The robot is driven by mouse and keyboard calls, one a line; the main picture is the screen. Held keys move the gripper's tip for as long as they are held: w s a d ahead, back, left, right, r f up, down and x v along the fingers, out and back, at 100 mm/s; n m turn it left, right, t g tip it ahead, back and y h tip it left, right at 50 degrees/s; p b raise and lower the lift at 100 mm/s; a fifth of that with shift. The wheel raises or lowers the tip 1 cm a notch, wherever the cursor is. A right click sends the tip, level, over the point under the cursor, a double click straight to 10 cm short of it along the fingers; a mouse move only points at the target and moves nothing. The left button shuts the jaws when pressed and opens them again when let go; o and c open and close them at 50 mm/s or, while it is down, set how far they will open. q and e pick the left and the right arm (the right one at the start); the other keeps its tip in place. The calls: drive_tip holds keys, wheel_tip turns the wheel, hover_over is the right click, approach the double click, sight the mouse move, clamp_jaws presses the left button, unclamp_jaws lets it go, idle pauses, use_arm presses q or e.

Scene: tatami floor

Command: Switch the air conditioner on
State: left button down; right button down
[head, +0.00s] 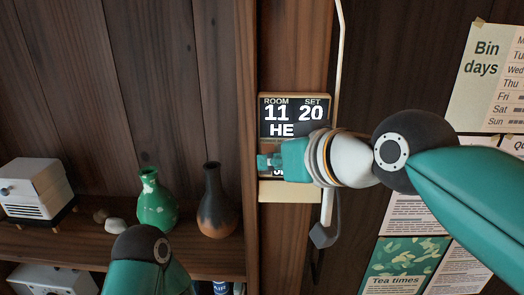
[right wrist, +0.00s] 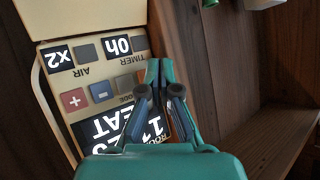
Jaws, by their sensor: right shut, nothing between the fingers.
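The air conditioner's wall panel (head: 296,98) is on a wooden post in the head view. Its lit display (head: 292,118) reads ROOM 11, SET 20 and part of a word starting HE. My right gripper (head: 263,162) is shut and empty in front of the panel, hiding its middle. In the right wrist view the panel is upside down, with a red plus button (right wrist: 74,101), a blue minus button (right wrist: 100,92), a grey AIR button (right wrist: 88,53) and a TIMER button. The shut fingers (right wrist: 158,68) are over the panel's edge; contact is unclear. My left gripper is out of view.
A shelf (head: 190,255) at left holds a green vase (head: 157,203), a dark vase (head: 214,205) and a white box-like device (head: 36,187). Paper notices (head: 488,75) cover the right wall.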

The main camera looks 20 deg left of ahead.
drive_tip(key=s+b, duration=0.1)
drive_tip(key=s, duration=0.1)
drive_tip(key=s+d+b, duration=0.1)
drive_tip(key=s, duration=0.2)
drive_tip(key=shift+d, duration=0.15)
drive_tip(key=shift+w, duration=0.1)
idle(0.3)
